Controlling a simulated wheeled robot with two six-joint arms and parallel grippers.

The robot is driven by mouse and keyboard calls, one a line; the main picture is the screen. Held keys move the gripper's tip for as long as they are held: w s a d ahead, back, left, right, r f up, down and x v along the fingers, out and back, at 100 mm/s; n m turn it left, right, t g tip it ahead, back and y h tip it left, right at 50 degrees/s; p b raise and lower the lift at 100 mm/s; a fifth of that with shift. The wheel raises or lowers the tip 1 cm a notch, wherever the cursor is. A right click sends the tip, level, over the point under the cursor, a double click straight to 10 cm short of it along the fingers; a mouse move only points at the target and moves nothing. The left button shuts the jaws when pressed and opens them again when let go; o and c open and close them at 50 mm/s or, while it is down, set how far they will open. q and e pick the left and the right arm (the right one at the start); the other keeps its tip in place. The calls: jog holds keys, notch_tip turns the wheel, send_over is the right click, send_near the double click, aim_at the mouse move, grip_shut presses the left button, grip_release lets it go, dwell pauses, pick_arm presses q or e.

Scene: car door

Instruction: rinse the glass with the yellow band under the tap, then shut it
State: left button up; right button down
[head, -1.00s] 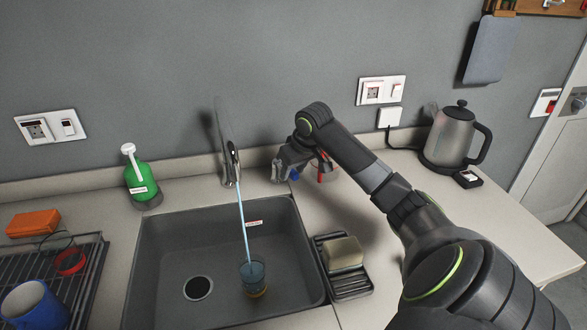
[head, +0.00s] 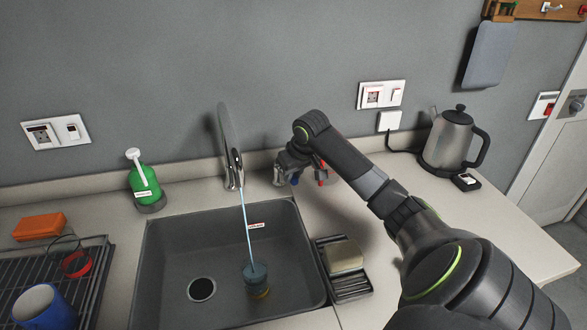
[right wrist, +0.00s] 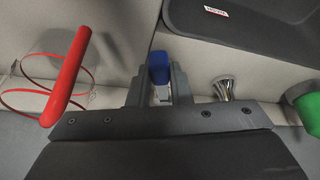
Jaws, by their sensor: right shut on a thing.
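The glass with the yellow band (head: 257,280) stands in the sink, its yellow band low on it. A stream of water from the tap (head: 231,150) runs down into it. My right gripper (head: 287,170) is behind the sink, right of the tap. In the right wrist view its fingers are shut on a blue handle (right wrist: 159,66). A red handle (right wrist: 68,80) stands beside it, outside the fingers; it also shows in the head view (head: 321,174). The tap's metal base (right wrist: 224,88) shows in the wrist view. My left gripper is not in view.
A green bottle (head: 145,185) stands left of the tap. A dish rack (head: 92,285) holds a blue cup (head: 45,308). A sponge (head: 343,256) sits on a black holder right of the sink. A kettle (head: 450,140) stands at the back right.

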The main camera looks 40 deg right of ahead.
jog(key=a+m+p, duration=0.1)
jog(key=m+p, duration=0.1)
jog(key=p, duration=0.1)
jog(key=w+a+m+h+p, duration=0.1)
jog(key=m+p, duration=0.1)
jog(key=p, duration=0.2)
jog(key=shift+a+r+p, duration=0.15)
jog(key=shift+a+p, duration=0.15)
jog(key=c, duration=1.3)
grip_release()
